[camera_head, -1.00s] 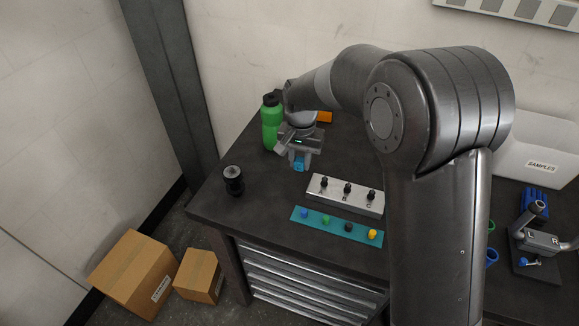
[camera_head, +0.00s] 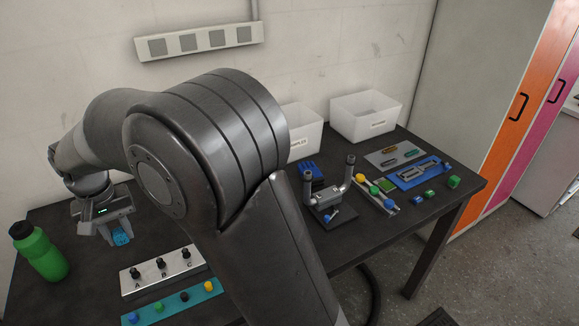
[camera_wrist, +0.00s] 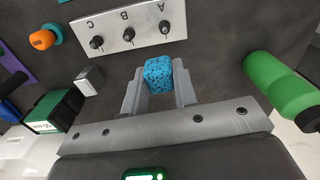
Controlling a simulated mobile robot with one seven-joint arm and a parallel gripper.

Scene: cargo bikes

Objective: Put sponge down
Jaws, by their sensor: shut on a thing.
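A blue speckled sponge (camera_wrist: 159,74) is between the two fingers of my gripper (camera_wrist: 160,90) in the wrist view. My gripper is shut on it. In the head view my gripper (camera_head: 118,235) is at the left side of the dark workbench (camera_head: 75,290), with the blue sponge (camera_head: 121,239) just showing below the fingers. Whether the sponge touches the bench top cannot be told.
A green bottle (camera_head: 40,252) stands left of my gripper. A white block with black knobs marked A, B, C (camera_head: 162,271) and a teal strip with coloured knobs (camera_head: 172,303) lie in front. White bins (camera_head: 366,117) stand at the back; a metal fixture (camera_head: 328,195) stands mid-bench.

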